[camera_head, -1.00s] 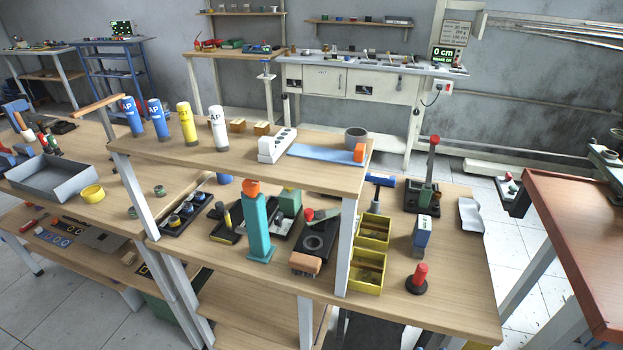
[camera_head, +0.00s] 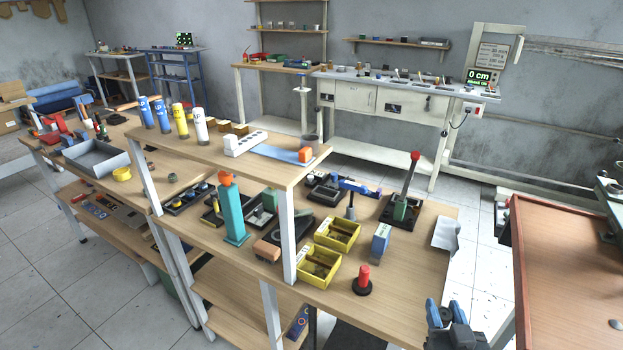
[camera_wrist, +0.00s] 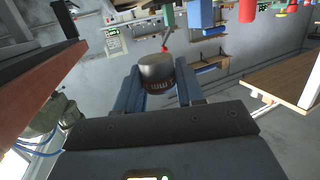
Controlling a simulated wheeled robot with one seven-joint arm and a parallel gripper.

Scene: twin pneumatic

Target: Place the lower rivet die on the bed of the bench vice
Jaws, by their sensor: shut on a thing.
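My gripper (camera_head: 447,314) shows at the lower right of the head view, in front of the wooden bench, with blue fingers. In the wrist view my gripper (camera_wrist: 158,90) is shut on a short dark grey cylinder with a knurled brownish band, likely the lower rivet die (camera_wrist: 157,69). It sits between the two fingertips, clear of any surface. A grey-green metal device (camera_head: 608,190), possibly the bench vice, is cut off at the right edge on the red-brown table. I cannot tell its bed.
The red-brown table (camera_head: 560,260) stands to the right, with a floor gap between it and the wooden bench (camera_head: 420,265). A red-handled stamp (camera_head: 363,281), yellow bins (camera_head: 320,266) and a lever press (camera_head: 404,200) stand on the bench. A raised shelf (camera_head: 270,175) crosses it.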

